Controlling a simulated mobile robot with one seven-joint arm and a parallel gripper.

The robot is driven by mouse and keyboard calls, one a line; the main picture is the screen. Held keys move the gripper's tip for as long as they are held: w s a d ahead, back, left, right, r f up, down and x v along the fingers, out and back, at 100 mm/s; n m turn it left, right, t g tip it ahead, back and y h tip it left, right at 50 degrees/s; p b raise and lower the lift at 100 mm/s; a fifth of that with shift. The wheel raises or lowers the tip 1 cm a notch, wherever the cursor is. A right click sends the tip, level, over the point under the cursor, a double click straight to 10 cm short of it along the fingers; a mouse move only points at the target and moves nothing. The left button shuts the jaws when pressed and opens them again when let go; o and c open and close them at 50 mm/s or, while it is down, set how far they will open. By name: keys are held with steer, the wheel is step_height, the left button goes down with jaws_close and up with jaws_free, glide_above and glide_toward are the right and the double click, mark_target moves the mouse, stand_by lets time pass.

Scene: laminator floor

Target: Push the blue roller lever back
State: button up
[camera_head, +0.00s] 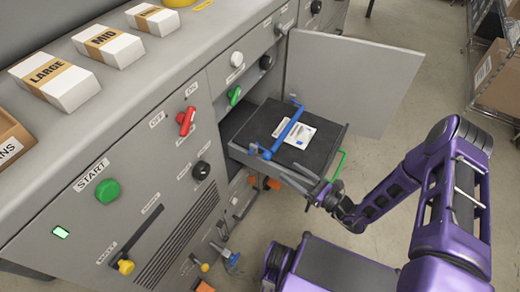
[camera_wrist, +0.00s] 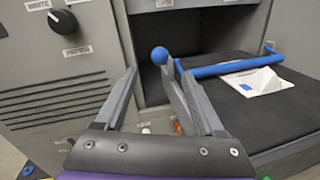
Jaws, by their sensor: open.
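The lever with a round blue knob (camera_head: 254,149) stands at the left side of the pulled-out black drawer (camera_head: 262,128). In the wrist view its blue knob (camera_wrist: 160,54) shows above a grey shaft. A blue bar (camera_head: 286,131) lies across the drawer top; it also shows in the wrist view (camera_wrist: 225,68). My gripper (camera_head: 312,184) is at the drawer's front edge. In the wrist view my gripper (camera_wrist: 159,75) is open, and the knob appears between and beyond its fingertips. I cannot tell whether a finger touches the shaft. The right finger partly hides the lower shaft.
A white card (camera_head: 297,133) lies on the drawer beneath the blue bar. An open grey door (camera_head: 352,80) stands behind the drawer. The machine's front panel (camera_head: 170,215), with a green button (camera_head: 108,190) and red handle (camera_head: 186,120), is at left.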

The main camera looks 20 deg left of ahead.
steer(key=x, duration=1.4)
steer(key=shift+b, duration=0.35)
jaws_close()
stand_by(0.6)
